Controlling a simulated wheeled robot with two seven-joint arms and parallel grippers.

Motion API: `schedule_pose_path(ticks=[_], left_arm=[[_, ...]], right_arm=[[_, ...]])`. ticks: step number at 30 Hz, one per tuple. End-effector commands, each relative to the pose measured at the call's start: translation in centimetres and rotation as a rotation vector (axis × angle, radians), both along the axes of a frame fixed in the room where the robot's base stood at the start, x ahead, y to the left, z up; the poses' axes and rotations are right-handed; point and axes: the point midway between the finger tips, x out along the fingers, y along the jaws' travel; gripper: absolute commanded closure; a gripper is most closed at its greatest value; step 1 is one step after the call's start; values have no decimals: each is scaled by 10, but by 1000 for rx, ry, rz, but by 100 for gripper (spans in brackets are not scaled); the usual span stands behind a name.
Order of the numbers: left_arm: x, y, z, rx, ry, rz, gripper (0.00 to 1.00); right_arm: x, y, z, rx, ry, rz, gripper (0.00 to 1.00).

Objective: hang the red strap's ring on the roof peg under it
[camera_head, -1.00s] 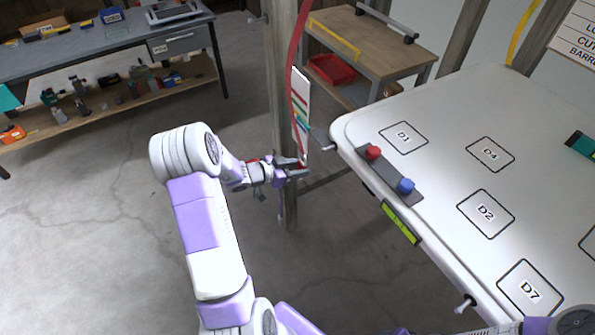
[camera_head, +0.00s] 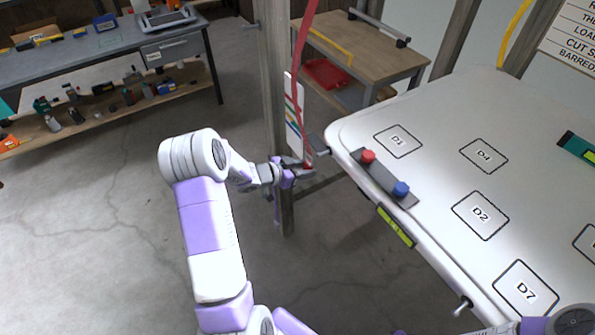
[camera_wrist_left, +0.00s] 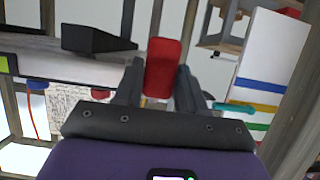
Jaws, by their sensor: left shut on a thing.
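The red strap (camera_head: 301,55) hangs from above, slanting past the wooden post to my left gripper (camera_head: 309,167). My left gripper is shut on the strap's red lower end, which shows between the fingers (camera_wrist_left: 162,68) in the left wrist view. I cannot make out the ring itself. A short pale roof peg (camera_head: 321,152) sticks out from the near-left edge of the white roof (camera_head: 420,105), by its rounded far corner. In the head view the gripper appears just below and left of this peg; I cannot tell the depth gap. My right gripper is not in view.
A second peg (camera_head: 462,305) sticks out nearer me on the roof edge. A wooden post (camera_head: 273,90) and a colour-striped card (camera_head: 292,110) stand close behind the gripper.

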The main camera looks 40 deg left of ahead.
Motion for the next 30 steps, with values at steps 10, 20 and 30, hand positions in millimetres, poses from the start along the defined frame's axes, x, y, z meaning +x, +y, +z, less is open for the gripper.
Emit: schedule_pose_path(ticks=[10,20,30], left_arm=[[30,-13,-2,0,-1,-2,92],[51,-22,-10,0,0,-1,92],[56,-23,-15,0,-1,0,92]], right_arm=[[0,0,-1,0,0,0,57],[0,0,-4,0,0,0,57],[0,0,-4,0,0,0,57]])
